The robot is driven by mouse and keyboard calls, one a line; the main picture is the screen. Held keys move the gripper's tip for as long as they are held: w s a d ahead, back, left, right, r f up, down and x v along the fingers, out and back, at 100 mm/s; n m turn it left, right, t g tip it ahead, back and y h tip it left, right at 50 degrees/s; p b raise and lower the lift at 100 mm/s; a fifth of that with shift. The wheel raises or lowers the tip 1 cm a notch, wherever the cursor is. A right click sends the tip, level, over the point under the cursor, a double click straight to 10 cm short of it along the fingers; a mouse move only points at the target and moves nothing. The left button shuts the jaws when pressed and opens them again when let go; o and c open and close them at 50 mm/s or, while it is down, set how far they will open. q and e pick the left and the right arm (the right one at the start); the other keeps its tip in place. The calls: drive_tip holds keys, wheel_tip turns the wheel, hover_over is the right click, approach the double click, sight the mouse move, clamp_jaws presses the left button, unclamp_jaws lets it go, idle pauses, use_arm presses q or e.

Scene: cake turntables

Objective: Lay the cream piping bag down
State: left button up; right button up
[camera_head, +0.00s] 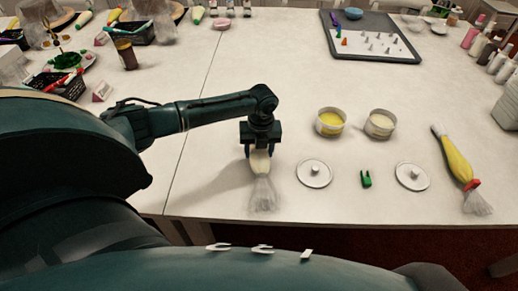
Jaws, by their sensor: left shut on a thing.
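The cream piping bag (260,163) is under my left gripper (261,150), which is shut on its body. Its clear, crumpled open end (263,194) points toward the table's front edge. The gripper covers the far end of the bag, and I cannot tell whether the bag touches the table. My right gripper is not in view.
Right of the gripper are a yellow cup (330,122), a cream cup (380,124), two white lids (314,173) and a green clip (366,179). A yellow piping bag (457,160) lies at the right. A grey tray (337,48) with nozzles is at the back.

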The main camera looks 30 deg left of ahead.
use_arm(q)
drive_tip(key=shift+f, duration=0.35)
drive_tip(key=o, duration=0.8)
wheel_tip(320, 180, up, 13)
drive_tip(key=shift+d+r, duration=0.15)
drive_tip(key=shift+d, duration=0.15)
